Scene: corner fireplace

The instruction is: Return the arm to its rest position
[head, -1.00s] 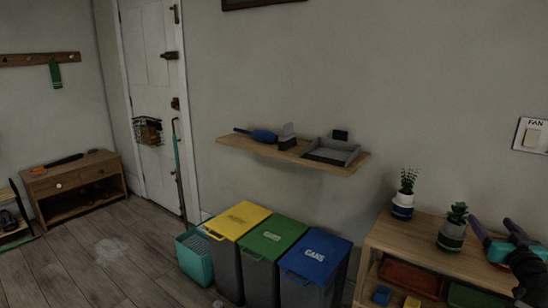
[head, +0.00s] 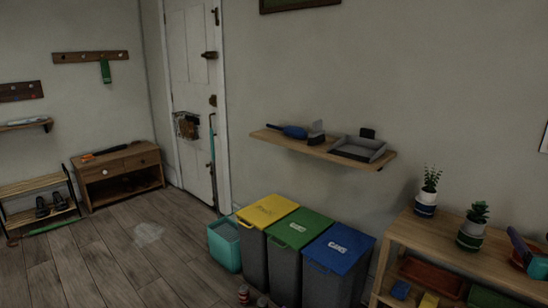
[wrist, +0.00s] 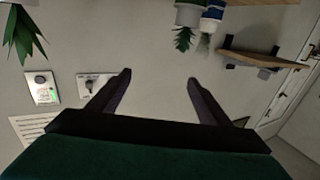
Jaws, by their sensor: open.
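My gripper (wrist: 158,77) shows in the wrist view, with its two dark fingers apart and only the grey wall behind the gap between them. It holds nothing. The wrist view is upside down, so the plants and shelf hang from the top. My gripper and arm do not clearly show in the head view now.
A wooden shelf unit (head: 440,245) at the right bears potted plants (head: 472,232). Yellow, green and blue bins (head: 337,248) stand beside it, under a wall shelf (head: 315,148). A teal bucket (head: 225,245) stands left of the bins. The floor (head: 100,265) at left is largely clear.

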